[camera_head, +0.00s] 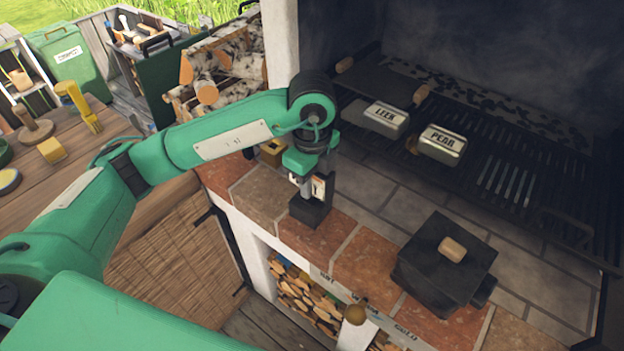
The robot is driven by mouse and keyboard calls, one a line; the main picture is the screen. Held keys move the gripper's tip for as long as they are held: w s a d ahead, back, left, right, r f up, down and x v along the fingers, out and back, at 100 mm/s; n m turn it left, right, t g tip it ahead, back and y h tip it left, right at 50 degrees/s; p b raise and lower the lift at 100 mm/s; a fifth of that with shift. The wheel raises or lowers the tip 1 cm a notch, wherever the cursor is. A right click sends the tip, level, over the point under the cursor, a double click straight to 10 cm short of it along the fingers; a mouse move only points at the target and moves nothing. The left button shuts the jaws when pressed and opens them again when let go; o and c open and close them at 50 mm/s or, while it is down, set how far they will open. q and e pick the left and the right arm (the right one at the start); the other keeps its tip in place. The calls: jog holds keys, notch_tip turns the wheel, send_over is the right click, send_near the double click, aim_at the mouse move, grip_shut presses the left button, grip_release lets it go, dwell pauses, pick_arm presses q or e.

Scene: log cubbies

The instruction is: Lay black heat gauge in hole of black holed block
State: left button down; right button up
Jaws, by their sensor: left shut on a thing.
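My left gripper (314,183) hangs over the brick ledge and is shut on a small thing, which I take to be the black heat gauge. The fingers mostly hide it, and a pale patch shows between them. The black holed block (311,212) stands on the brick ledge directly under the gripper. Its hole is hidden, and I cannot tell whether the gauge is inside it or just above. My right gripper is not in view.
A black lidded box (443,265) with a wooden knob stands to the right on the ledge. Two labelled tins, LEER (385,118) and PERR (442,144), sit on the grill (500,175). A small brass-coloured block (272,151) is behind my arm. Stacked logs (225,65) stand behind.

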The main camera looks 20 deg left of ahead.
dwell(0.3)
pick_arm(q)
grip_release()
dwell(0.5)
jog(key=shift+r, duration=0.1)
dwell(0.7)
jog(key=shift+r+p, duration=2.85)
jog(key=shift+r, duration=1.55)
